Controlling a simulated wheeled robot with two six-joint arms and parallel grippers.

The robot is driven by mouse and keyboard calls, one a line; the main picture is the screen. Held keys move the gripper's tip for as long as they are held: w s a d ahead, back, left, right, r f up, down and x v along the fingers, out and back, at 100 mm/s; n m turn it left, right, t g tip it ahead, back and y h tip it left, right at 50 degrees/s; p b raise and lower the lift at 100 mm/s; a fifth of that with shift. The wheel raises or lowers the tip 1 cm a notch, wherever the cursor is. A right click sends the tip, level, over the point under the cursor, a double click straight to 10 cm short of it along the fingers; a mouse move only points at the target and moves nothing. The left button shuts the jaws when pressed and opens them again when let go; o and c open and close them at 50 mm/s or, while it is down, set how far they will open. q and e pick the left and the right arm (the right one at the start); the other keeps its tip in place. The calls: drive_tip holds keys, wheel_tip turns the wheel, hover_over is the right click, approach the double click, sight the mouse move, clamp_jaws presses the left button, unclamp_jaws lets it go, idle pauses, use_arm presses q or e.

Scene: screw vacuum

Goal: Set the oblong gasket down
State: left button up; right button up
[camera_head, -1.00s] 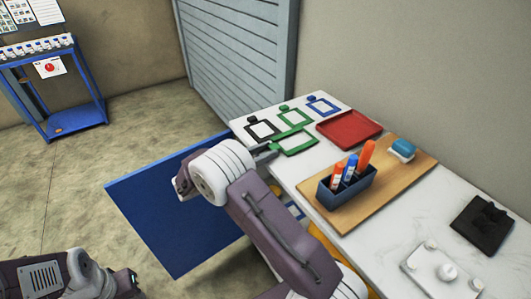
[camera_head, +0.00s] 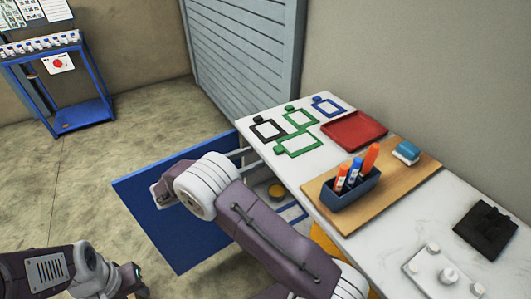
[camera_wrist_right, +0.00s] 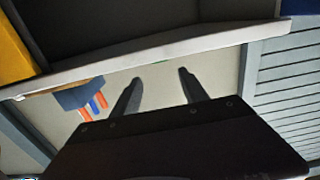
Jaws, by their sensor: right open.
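A flat green rectangular frame with a tab (camera_head: 299,144), which looks like the oblong gasket, lies on the white table near its far left edge. My right gripper (camera_wrist_right: 160,76) is open in the right wrist view, with nothing between its fingers. In the head view my right arm hides most of that gripper, back from the table edge and apart from the green frame.
Black (camera_head: 268,130), green (camera_head: 302,119) and blue (camera_head: 327,106) frames lie behind it, beside a red tray (camera_head: 353,131). A marker holder (camera_head: 350,190) and blue eraser (camera_head: 407,152) sit on a wooden board (camera_head: 394,187). A blue drawer front (camera_head: 140,205) stands open below.

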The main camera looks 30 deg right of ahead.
drive_tip(key=a, duration=0.5)
drive_tip(key=s+d+f+n+g+y, duration=0.3)
drive_tip(key=s+d+f+n+y, duration=0.4)
drive_tip(key=s+f+n+y, duration=0.15)
drive_tip(key=s+a+f+n+t+y, duration=0.3)
drive_tip(key=s+a+f+n+y, duration=0.1)
drive_tip(key=s+n+y, duration=0.4)
drive_tip(key=shift+s+a+y, duration=0.65)
drive_tip(key=shift+a+y, duration=0.05)
drive_tip(key=shift+y, duration=0.15)
drive_tip(key=shift+r, duration=0.15)
